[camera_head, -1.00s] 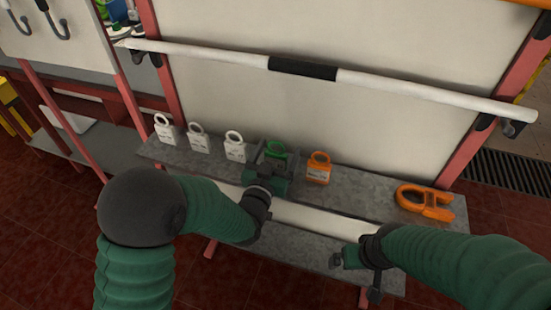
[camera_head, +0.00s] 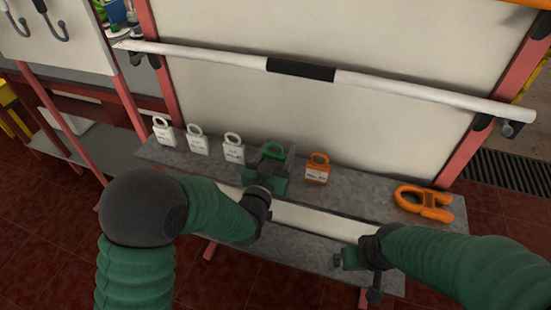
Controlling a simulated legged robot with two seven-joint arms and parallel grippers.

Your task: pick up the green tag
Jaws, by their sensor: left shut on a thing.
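The green tag (camera_head: 274,149) stands on the grey shelf between a white tag and an orange tag. Whether the tag is clear of the shelf cannot be told. My right gripper (camera_head: 342,260) is low in front of the shelf at the right, away from the tags; its fingers are too small and dark to read.
Several white tags (camera_head: 197,140) stand in a row left of the green one. An orange tag (camera_head: 317,168) stands close on its right. An orange clip (camera_head: 423,203) lies at the right end of the shelf (camera_head: 365,195). A white bar (camera_head: 420,96) with a black middle crosses above.

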